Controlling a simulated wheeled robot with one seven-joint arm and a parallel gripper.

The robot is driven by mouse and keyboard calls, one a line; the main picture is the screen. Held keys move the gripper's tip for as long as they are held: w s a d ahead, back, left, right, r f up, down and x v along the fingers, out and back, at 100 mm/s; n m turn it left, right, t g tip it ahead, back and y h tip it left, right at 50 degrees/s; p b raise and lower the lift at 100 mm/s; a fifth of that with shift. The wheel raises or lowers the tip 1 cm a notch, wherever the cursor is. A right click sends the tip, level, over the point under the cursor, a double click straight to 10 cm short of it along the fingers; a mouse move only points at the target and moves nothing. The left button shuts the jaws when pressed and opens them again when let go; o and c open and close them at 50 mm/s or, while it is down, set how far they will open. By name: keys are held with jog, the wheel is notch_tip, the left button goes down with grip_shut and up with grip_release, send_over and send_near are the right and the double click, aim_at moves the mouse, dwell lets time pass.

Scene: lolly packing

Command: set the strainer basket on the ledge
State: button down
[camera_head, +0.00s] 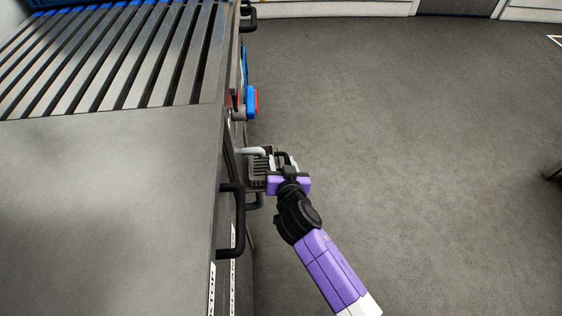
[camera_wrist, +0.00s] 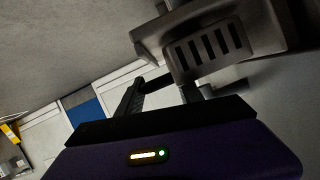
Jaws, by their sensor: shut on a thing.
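The strainer basket (camera_head: 259,172) is a small grey metal piece with dark slots, beside the side of the large steel machine. It also shows in the wrist view (camera_wrist: 205,50), tilted, with a row of slots facing the camera. My gripper (camera_head: 282,162) is at its right side and shut on it. In the wrist view the black fingers (camera_wrist: 172,82) reach up to the basket's lower part; the exact grip point is dark. I cannot make out the ledge clearly, nor whether the basket touches anything below it.
A pale bent pipe (camera_head: 251,151) runs close to the basket. A black handle (camera_head: 240,225) sticks out of the machine (camera_head: 110,200) just in front, and a blue-and-red fitting (camera_head: 251,102) sits behind.

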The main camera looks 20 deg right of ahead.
jog(key=shift+w+d, duration=0.15)
jog(key=shift+w, duration=0.35)
jog(key=shift+s+f, duration=0.1)
jog(key=shift+f, duration=0.15)
jog(key=shift+f+b, duration=0.2)
jog(key=shift+b, duration=0.1)
jog(key=c, duration=1.1)
grip_release()
jog(key=shift+o, duration=0.2)
jog(key=shift+r+p, duration=0.25)
jog(key=shift+p, duration=0.05)
jog(key=p+v, duration=0.1)
jog(key=v, duration=1.1)
